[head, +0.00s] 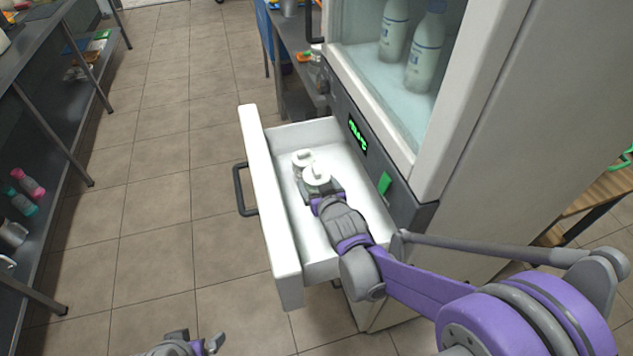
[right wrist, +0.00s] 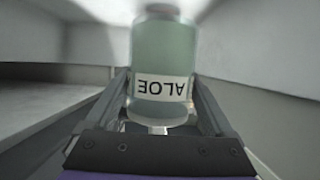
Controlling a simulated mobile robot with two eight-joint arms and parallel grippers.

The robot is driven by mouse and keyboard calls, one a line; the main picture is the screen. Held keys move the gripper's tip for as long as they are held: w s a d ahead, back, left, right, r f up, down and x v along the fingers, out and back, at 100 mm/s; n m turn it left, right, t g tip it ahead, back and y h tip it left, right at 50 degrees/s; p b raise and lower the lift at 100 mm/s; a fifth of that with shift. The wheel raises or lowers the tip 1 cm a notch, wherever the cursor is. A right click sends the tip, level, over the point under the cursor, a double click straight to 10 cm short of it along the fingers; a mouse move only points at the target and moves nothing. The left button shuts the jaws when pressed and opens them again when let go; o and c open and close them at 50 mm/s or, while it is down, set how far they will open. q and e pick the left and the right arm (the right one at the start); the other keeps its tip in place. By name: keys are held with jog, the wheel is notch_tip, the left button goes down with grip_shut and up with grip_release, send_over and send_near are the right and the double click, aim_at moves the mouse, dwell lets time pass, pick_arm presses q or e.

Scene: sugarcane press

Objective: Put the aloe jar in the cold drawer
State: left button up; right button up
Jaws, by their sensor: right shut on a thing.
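The aloe jar (right wrist: 162,60), pale green with a white label reading ALOE, is between the two fingers of my right gripper (right wrist: 160,105) in the right wrist view; the label appears upside down. I cannot tell whether the jar touches the drawer floor. My left gripper (head: 190,346) shows only partly at the bottom edge, away from the drawer; its jaws are unclear.
Above the drawer is a glass-fronted fridge (head: 400,90) with bottles and a green display (head: 357,136). A shelf (head: 40,120) stands at left. The tiled floor (head: 165,180) between is clear.

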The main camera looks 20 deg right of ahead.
jog(key=o, duration=1.6)
jog(key=shift+r, duration=0.1)
jog(key=shift+r, duration=0.3)
jog(key=shift+s+r+p, duration=0.15)
jog(key=shift+r+p, duration=0.4)
jog(key=shift+p, duration=0.05)
jog(key=p+v, duration=0.2)
jog(key=v, duration=0.9)
jog(key=shift+s, duration=0.3)
jog(key=shift+f, duration=0.1)
